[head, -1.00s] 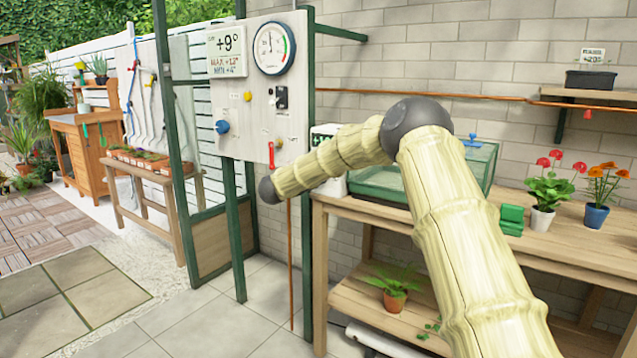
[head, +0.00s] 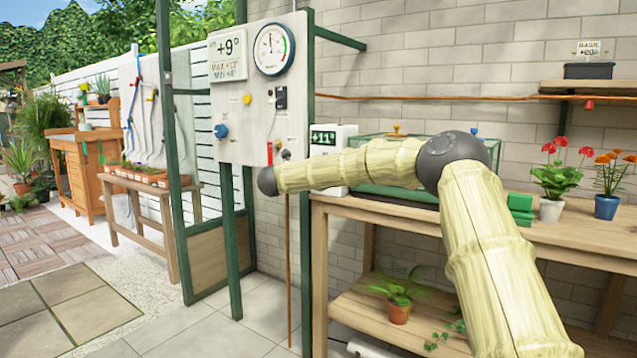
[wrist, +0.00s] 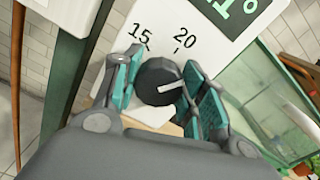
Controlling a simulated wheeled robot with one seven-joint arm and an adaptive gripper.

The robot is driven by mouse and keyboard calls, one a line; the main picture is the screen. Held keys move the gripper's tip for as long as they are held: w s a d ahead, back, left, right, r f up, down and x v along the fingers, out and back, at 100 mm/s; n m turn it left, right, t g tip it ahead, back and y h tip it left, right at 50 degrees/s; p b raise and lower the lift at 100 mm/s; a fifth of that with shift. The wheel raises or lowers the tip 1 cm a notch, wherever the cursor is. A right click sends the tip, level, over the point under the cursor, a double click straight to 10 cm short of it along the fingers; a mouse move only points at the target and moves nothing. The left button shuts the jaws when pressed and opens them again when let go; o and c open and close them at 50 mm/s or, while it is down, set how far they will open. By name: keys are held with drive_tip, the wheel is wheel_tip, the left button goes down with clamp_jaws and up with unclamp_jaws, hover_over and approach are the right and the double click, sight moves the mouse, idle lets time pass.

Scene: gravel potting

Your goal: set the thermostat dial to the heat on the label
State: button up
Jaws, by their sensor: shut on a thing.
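The thermostat is a white box with a green display reading +11° (head: 334,143), standing on the wooden bench; my forearm covers part of its front in the head view. Its black round dial (wrist: 157,80) shows in the wrist view, with the printed marks 15 and 20 above it. My gripper (wrist: 165,88) is shut on the dial, one teal pad on each side. My gripper cannot be made out in the head view. A small label (head: 589,47) at upper right appears to read BASIL +20°.
A green-framed glass case (head: 372,140) stands on the bench right beside the thermostat. Further right are green blocks (head: 520,208) and potted flowers (head: 550,205). A board with gauges (head: 230,110) stands at left. A shelf carries a dark box (head: 589,71).

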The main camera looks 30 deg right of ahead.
drive_tip(key=m+b, duration=0.3)
drive_tip(key=b, duration=0.1)
drive_tip(key=shift+f+m, duration=0.4)
drive_tip(key=shift+r+m+b, duration=0.1)
drive_tip(key=shift+m+b, duration=0.5)
drive_tip(key=shift+b, duration=0.25)
drive_tip(key=shift+r, duration=0.15)
drive_tip(key=o, duration=1)
drive_tip(key=shift+d, duration=0.1)
drive_tip(key=shift+o, duration=0.2)
drive_tip(key=shift+r, duration=0.1)
